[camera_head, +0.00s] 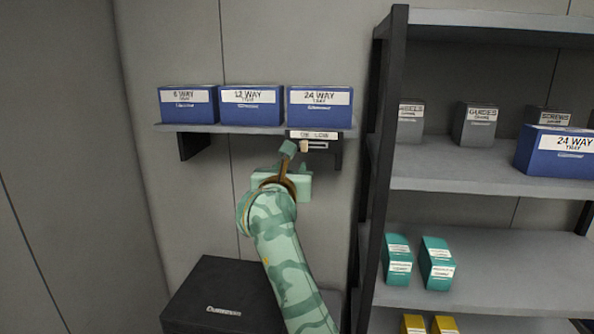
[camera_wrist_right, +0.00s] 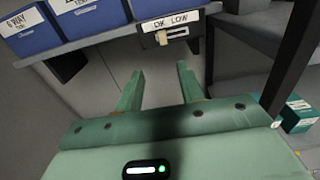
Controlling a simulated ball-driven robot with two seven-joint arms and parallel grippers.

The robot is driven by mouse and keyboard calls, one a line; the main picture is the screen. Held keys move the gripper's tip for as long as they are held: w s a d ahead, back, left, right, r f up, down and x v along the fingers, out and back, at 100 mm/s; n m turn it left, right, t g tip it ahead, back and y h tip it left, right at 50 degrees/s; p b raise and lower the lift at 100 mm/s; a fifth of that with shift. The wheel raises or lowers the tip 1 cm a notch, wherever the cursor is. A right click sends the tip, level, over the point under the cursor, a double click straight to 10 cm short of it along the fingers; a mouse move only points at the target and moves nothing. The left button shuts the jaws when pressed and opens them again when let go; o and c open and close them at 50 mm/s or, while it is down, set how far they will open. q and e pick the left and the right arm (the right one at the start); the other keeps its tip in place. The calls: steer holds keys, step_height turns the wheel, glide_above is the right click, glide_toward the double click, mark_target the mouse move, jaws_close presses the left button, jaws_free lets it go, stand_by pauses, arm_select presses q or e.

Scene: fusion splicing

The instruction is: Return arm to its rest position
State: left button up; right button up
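My right arm reaches up from the bottom middle of the head view, patterned in two greens. Its gripper (camera_head: 294,158) is raised in front of the wall, just below the wall shelf. In the right wrist view the two green fingers (camera_wrist_right: 158,92) stand apart with nothing between them. Beyond the fingertips is a small dark unit with a label ending in "LOW" (camera_wrist_right: 171,25) and a small pale tab (camera_wrist_right: 178,34) under the label. The fingers look apart from it. My left gripper does not show in either view.
A wall shelf (camera_head: 200,128) carries three blue tray boxes (camera_head: 251,105). A dark rack (camera_head: 470,183) on the right holds grey boxes, a blue box (camera_head: 558,152), teal packs (camera_head: 437,262) and yellow packs. A black case (camera_head: 222,295) is at the lower middle. The left wall side is clear.

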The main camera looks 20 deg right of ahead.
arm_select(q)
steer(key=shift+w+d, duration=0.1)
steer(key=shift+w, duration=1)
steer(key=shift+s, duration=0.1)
